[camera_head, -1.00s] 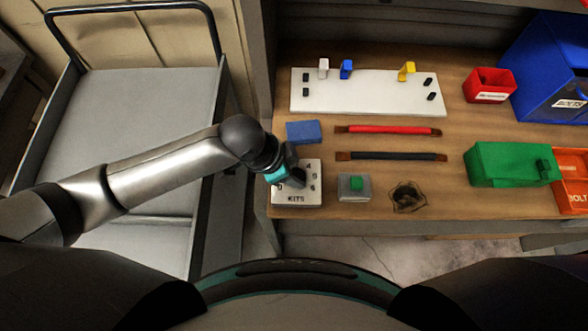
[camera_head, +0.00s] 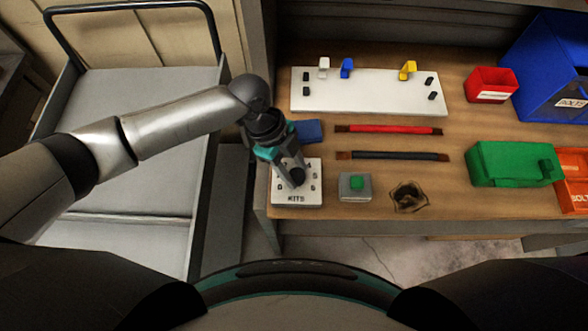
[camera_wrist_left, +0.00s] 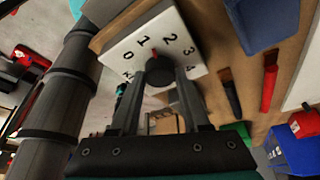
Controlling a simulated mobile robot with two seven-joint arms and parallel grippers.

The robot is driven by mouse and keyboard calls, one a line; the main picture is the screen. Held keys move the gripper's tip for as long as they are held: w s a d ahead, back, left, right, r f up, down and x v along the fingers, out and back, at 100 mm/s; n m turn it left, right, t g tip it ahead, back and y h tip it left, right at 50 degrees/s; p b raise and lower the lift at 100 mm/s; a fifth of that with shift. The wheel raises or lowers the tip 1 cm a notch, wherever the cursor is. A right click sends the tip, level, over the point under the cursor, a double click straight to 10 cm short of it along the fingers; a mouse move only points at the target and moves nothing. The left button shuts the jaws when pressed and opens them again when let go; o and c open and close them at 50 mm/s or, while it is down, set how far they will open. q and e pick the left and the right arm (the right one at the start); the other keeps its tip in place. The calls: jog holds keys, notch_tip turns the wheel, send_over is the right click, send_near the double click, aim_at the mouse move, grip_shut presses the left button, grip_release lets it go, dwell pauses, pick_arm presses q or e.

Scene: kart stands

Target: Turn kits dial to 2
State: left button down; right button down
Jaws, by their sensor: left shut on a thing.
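The kits dial is a white plate (camera_head: 312,192) with numerals and the label KITS, near the left front corner of the bench. In the left wrist view its plate (camera_wrist_left: 118,48) shows numerals around a round black knob (camera_wrist_left: 159,73). A small red mark on the knob points between 1 and 2, closer to 1. My left gripper (camera_head: 291,178) reaches down onto the dial from the left and back. Its fingers are on either side of the knob and shut on it. They hide part of the plate's lower numerals. My right gripper is out of view.
A blue block (camera_head: 311,131) lies behind the dial, close to my wrist. A grey box with a green button (camera_head: 355,184) stands to the right. Red (camera_head: 390,130) and black (camera_head: 390,155) strips lie beyond. A grey cart (camera_head: 145,110) is left of the bench.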

pick_arm(q)
jog(key=m+b, duration=0.1)
jog(key=m, duration=0.1)
jog(key=m+g+y+b, duration=0.1)
jog(key=m, duration=0.2)
jog(key=shift+w+d+m+g, duration=0.15)
jog(key=shift+m+g, duration=0.15)
jog(key=shift+y, duration=0.3)
jog(key=shift+c, duration=1.8)
grip_release()
jog(key=v, duration=1.5)
